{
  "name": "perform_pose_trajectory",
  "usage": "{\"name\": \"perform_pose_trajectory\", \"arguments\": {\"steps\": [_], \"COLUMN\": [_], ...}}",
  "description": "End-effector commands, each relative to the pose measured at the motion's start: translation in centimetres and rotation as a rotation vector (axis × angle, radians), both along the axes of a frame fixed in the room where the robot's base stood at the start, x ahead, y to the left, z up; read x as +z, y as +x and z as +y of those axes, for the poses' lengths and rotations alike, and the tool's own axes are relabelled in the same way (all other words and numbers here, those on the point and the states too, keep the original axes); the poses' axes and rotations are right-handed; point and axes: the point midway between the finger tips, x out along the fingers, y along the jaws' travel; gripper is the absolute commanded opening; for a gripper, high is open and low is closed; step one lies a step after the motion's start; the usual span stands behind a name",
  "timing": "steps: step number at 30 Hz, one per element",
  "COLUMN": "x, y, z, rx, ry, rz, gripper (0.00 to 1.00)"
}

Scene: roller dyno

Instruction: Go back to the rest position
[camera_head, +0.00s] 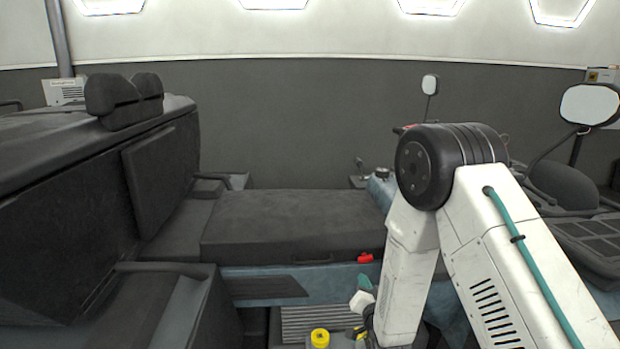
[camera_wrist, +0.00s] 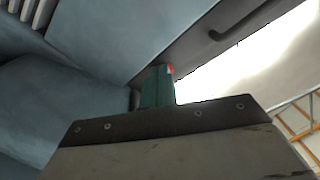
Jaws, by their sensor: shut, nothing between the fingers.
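My gripper (camera_wrist: 158,88) shows in the wrist view as teal fingers close together beyond a dark bracket, with a small red spot by the tip. It is shut with nothing held. Blue-grey panels lie behind it, and a bright opening is to its right. In the head view my white arm (camera_head: 408,260) rises from the lower right, bends at a black joint and reaches down in front of the seat.
A dark seat cushion (camera_head: 290,222) lies left of my arm, with a red buckle-like piece (camera_head: 365,258) at its front edge. A yellow round cap (camera_head: 320,338) is low beside the arm. A tall seat back (camera_head: 90,210) stands left. Mirrors (camera_head: 590,104) and a dashboard are right.

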Motion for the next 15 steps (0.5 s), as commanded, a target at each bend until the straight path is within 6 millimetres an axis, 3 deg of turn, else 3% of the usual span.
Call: {"name": "perform_pose_trajectory", "arguments": {"steps": [6,15], "x": [0.0,0.0], "y": [-1.7,-1.8], "z": [-0.1,-0.1], "rx": [0.001,0.000], "ry": [0.000,-0.006], "rz": [0.001,0.001], "gripper": [0.00,0.00]}}
